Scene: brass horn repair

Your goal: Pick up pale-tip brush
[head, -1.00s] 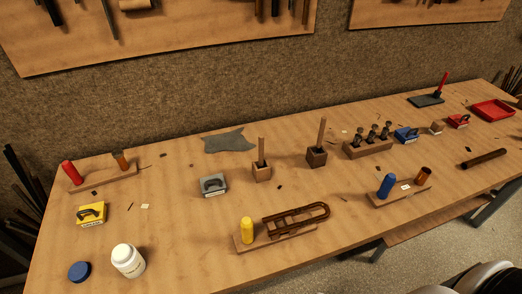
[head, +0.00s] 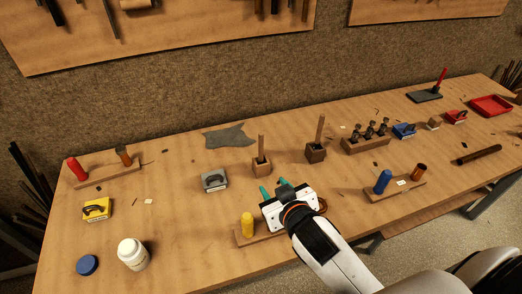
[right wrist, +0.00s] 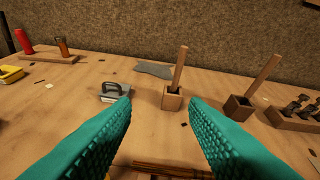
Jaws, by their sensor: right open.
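Two wooden handles stand upright in small block holders. The left handle (head: 261,147) rises from a light brown block (head: 262,169); the right handle (head: 320,129) rises from a darker block (head: 315,154). Their lower ends are hidden in the blocks, so I cannot tell which is the pale-tip brush. My right gripper (head: 273,187) is open and empty, in front of the light block and apart from it. In the right wrist view, the left handle (right wrist: 180,68) and its block (right wrist: 172,98) show between the teal fingers. My left gripper is not in view.
A grey-handled block (head: 214,180) stands left of the light block. A grey cloth (head: 229,138) lies behind. Beneath my right gripper is a board with a yellow peg (head: 248,225). A rack of dark-topped tools (head: 366,144) stands to the right.

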